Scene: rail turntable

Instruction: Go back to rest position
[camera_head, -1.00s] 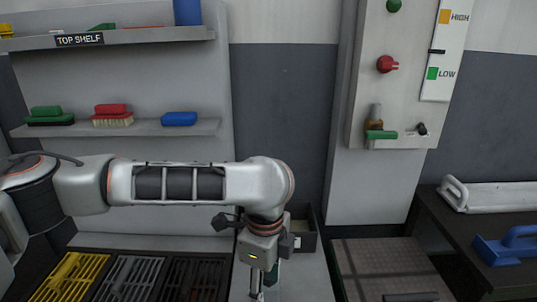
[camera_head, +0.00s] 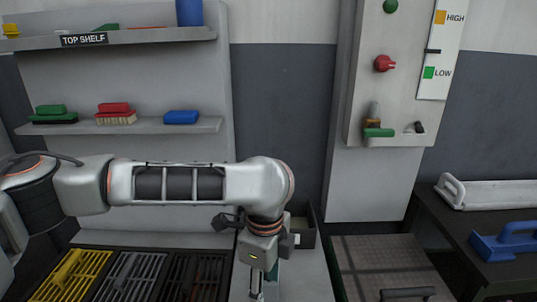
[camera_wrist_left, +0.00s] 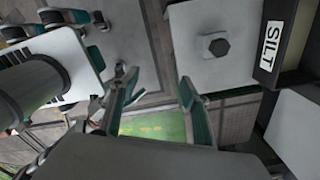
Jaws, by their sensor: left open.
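My left arm reaches across the lower part of the head view from the left and bends down at the wrist. My left gripper (camera_head: 262,290) points down at the bottom edge, where its tips are partly cut off. In the left wrist view its two fingers (camera_wrist_left: 158,88) stand apart with nothing between them; a green patch (camera_wrist_left: 152,126) shows beyond them. My right gripper is in neither view.
Shelves on the left hold a green brush (camera_head: 50,112), red brush (camera_head: 115,112) and blue brush (camera_head: 181,117). Yellow and dark grates (camera_head: 125,277) lie below. A bin labelled SILT (camera_wrist_left: 283,38) stands close to the gripper. A dark bench (camera_head: 450,232) is at right.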

